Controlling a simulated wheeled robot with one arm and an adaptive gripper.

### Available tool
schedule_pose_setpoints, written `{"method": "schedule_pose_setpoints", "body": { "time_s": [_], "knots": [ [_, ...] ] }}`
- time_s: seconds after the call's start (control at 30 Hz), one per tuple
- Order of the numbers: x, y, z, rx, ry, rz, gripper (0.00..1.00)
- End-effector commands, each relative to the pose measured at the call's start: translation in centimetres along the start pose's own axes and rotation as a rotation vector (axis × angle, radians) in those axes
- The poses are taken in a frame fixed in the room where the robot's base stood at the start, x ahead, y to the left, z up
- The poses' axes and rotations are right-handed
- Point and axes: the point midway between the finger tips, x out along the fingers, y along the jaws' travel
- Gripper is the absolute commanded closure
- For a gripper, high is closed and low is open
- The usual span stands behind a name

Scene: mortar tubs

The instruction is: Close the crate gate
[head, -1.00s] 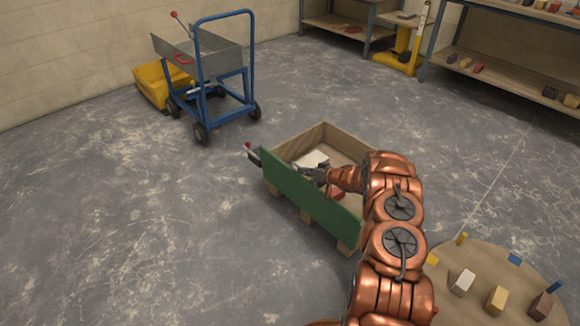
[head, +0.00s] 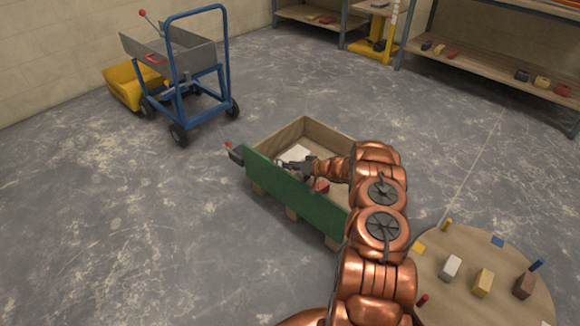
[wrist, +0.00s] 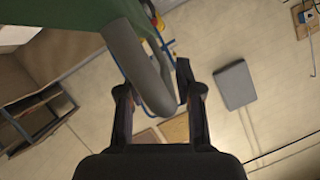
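The wooden crate (head: 305,126) stands on the floor, with pale and red things inside. Its green gate (head: 295,200) stands roughly upright along the near side. A dark fitting with a red-tipped lever (head: 231,147) sits at the gate's left end. My gripper (head: 294,165) is over the crate, close behind the gate's top edge. In the wrist view my gripper (wrist: 154,82) has its fingers apart, and a curved grey bar (wrist: 135,55) beside the green panel (wrist: 75,30) passes between them. I cannot tell whether the fingers touch the bar.
A blue trolley (head: 192,97) and a yellow tub (head: 125,91) stand at the back left. A round table (head: 425,290) with several blocks is at the right. Shelves (head: 480,72) line the back. The floor left of the crate is clear.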

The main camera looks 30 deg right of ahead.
Motion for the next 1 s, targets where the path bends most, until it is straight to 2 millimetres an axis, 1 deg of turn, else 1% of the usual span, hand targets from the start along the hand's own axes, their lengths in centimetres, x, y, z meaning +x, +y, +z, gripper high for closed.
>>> {"method": "schedule_pose_setpoints", "body": {
  "time_s": [0.27, 0.37, 0.43, 0.57, 0.7, 0.8, 1.0],
  "knots": [
    [-0.1, 0.0, 0.1, 0.001, -0.002, -0.001, 0.63],
    [-0.5, 0.0, 0.1, 0.001, -0.002, 0.000, 0.63],
    [-1.2, 0.1, 0.1, 0.001, -0.002, 0.001, 0.63],
    [-3.3, 0.1, 0.2, 0.006, -0.002, 0.002, 0.63],
    [-6.1, 0.1, -0.1, 0.001, 0.001, 0.001, 0.63],
    [-8.0, 0.0, 0.0, 0.003, 0.000, 0.000, 0.63],
    [-10.7, 0.1, 0.0, 0.001, -0.001, 0.000, 0.63]
  ]
}}
